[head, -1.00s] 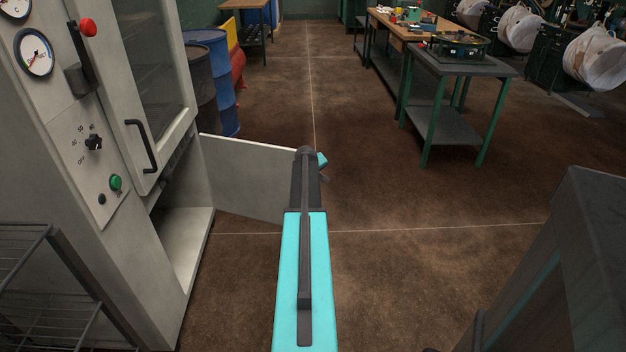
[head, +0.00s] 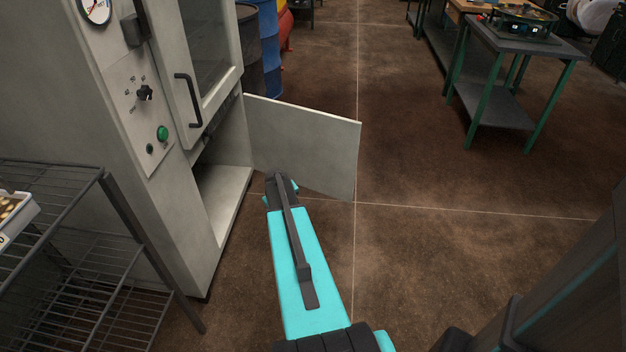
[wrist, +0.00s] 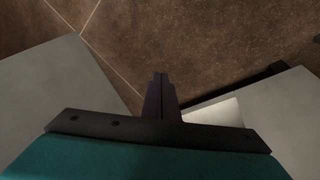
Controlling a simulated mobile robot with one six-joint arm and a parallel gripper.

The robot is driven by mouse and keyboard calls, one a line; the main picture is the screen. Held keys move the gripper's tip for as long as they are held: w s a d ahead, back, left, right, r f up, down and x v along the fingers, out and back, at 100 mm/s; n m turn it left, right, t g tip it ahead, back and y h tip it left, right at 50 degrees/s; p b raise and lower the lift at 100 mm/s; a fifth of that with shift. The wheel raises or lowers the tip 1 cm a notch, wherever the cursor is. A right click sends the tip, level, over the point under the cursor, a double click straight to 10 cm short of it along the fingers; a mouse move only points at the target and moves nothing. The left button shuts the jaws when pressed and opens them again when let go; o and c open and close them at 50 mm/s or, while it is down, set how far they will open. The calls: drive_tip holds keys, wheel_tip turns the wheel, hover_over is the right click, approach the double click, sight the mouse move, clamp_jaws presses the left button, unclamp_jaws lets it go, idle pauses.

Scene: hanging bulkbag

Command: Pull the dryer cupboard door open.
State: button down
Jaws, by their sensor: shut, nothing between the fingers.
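The grey dryer cupboard (head: 95,80) stands at the left in the head view. Its plain lower door (head: 320,150) stands wide open, swung out to the right of the dark lower opening. The upper door with a window and a dark handle (head: 188,100) is shut. My arm reaches toward the open door and overlaps its lower part in the head view; its fingertips are hidden there. In the wrist view my gripper (wrist: 160,92) is shut and empty, with a grey panel (wrist: 50,90), seemingly the door, at the left and grey cupboard surfaces (wrist: 275,115) at the right.
A wire rack (head: 75,225) stands close in front of the cupboard at the left. Blue and dark drums (head: 270,50) stand behind the door. A green-legged table (head: 515,55) is at the back right. The brown floor right of the door is clear.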

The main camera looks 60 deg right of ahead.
drive_tip(key=s+a+f+n+g+y, duration=0.15)
drive_tip(key=a+f, duration=0.25)
drive_tip(key=a, duration=0.6)
drive_tip(key=s+a+f, duration=0.2)
drive_tip(key=a+f, duration=0.1)
drive_tip(key=a, duration=0.6)
drive_tip(key=s+a+f+n+g+y, duration=0.1)
drive_tip(key=a+f, duration=0.3)
drive_tip(key=a, duration=0.6)
drive_tip(key=s+a+f+n+g, duration=0.1)
drive_tip(key=s+a+f+g, duration=0.1)
drive_tip(key=s+a, duration=0.7)
drive_tip(key=s+a+f+g, duration=0.1)
drive_tip(key=s+a+g, duration=0.1)
drive_tip(key=s+a, duration=0.8)
drive_tip(key=shift+a+f+n, duration=0.35)
drive_tip(key=shift+a, duration=0.25)
